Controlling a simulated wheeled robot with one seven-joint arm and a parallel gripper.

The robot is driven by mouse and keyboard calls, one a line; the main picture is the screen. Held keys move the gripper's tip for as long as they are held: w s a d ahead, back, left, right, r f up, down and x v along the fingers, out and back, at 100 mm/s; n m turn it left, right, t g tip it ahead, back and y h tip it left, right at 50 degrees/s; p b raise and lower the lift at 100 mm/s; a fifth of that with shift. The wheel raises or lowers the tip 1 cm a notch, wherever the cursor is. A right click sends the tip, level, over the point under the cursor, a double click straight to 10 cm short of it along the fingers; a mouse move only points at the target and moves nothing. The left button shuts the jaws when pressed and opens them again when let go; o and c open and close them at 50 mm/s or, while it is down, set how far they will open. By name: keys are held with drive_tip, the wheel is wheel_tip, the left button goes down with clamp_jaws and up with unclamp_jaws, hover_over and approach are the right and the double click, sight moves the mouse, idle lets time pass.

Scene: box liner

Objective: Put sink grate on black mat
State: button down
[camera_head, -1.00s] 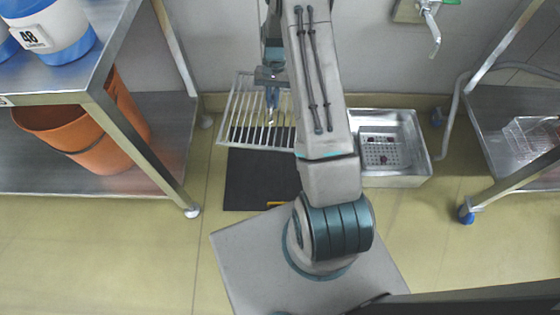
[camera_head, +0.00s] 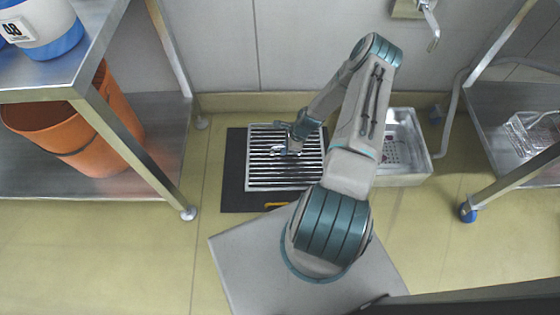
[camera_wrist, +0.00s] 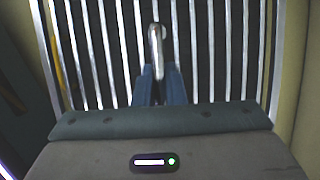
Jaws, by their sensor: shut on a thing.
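The sink grate (camera_head: 262,180), a silver frame with parallel bars, lies flat over the black mat (camera_head: 235,187) in the head view. Mat shows along its left and front sides; whether the grate touches the mat I cannot tell. My gripper (camera_head: 291,148) is above the grate's middle, shut on its handle. In the wrist view the grate's bars (camera_wrist: 100,55) fill most of the picture, and my gripper's blue fingers (camera_wrist: 158,82) close on the upright metal handle (camera_wrist: 157,45). The fingertips are partly hidden behind the handle.
A metal sink basin (camera_head: 405,150) with a perforated bottom stands right of the mat, partly behind my arm. A steel shelf (camera_head: 150,125) with an orange bin (camera_head: 85,140) is at left. Another rack (camera_head: 490,125) is at right. The wall is close behind.

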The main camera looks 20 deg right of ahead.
sight(285, 160)
wheel_tip(285, 160, down, 10)
drive_tip(key=b, duration=0.4)
drive_tip(key=shift+r, duration=0.2)
drive_tip(key=c, duration=1.5)
unclamp_jaws()
